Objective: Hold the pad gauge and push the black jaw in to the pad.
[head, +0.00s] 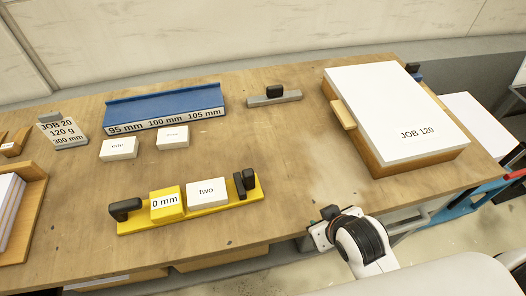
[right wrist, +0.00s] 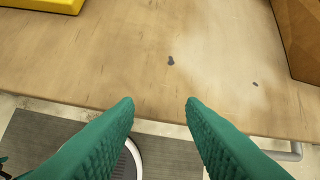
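The yellow pad gauge (head: 220,206) lies near the front edge of the table. A black handle-like part (head: 124,208) stands at its left end and the black jaw (head: 244,182) near its right end. Between them sit a yellow block marked "0 mm" (head: 167,203) and a white pad marked "two" (head: 207,191). A narrow gap shows between that pad and the jaw. My right gripper, its green fingers (right wrist: 160,104) open and empty, is by the table's front edge, right of the gauge. The gauge's yellow corner (right wrist: 45,3) shows in the right wrist view. My left gripper is not in view.
White pads (head: 118,149) (head: 172,138) lie behind the gauge, before a blue rack (head: 165,105) marked 95 to 105 mm. A grey bar with a black knob (head: 274,96) lies further back. A large JOB 120 stack (head: 395,110) stands right. Table between gauge and stack is clear.

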